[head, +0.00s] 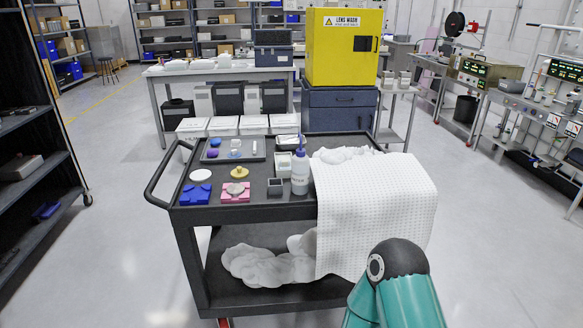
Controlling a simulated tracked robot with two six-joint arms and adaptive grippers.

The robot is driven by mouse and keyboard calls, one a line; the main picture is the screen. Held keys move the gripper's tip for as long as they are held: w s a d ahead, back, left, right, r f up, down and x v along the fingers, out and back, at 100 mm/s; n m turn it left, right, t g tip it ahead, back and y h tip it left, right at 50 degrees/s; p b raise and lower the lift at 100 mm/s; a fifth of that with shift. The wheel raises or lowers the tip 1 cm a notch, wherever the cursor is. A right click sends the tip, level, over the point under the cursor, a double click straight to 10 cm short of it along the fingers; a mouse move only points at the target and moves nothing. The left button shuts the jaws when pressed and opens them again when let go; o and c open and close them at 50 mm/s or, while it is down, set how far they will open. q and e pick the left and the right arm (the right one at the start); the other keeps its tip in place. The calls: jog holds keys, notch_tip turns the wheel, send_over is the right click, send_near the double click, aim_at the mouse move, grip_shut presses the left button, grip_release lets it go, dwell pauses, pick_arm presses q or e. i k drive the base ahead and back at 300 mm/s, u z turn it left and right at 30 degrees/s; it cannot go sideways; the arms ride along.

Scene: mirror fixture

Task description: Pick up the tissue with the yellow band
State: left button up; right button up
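I cannot make out a tissue with a yellow band. A white waffle-textured cloth (375,205) lies over the right end of the black cart (250,212) and hangs down its front. Crumpled white material (268,265) lies on the cart's lower shelf. A small yellow round piece (239,172) sits on the cart top, above a pink block (235,192); whether it belongs to a tissue cannot be told. Neither of my grippers is in view; only a teal and black link of my arm shows at the bottom right.
The cart top also holds a white bottle (300,172) with a blue nozzle, a grey tray (232,150) of small parts, a blue block (195,194), a white disc (200,175) and small open boxes (275,187). A yellow cabinet (342,48) stands behind.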

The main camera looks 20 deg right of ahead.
aim_at(283, 164)
jog(key=z, duration=0.05)
jog(key=i, duration=1)
jog(key=u, duration=0.05)
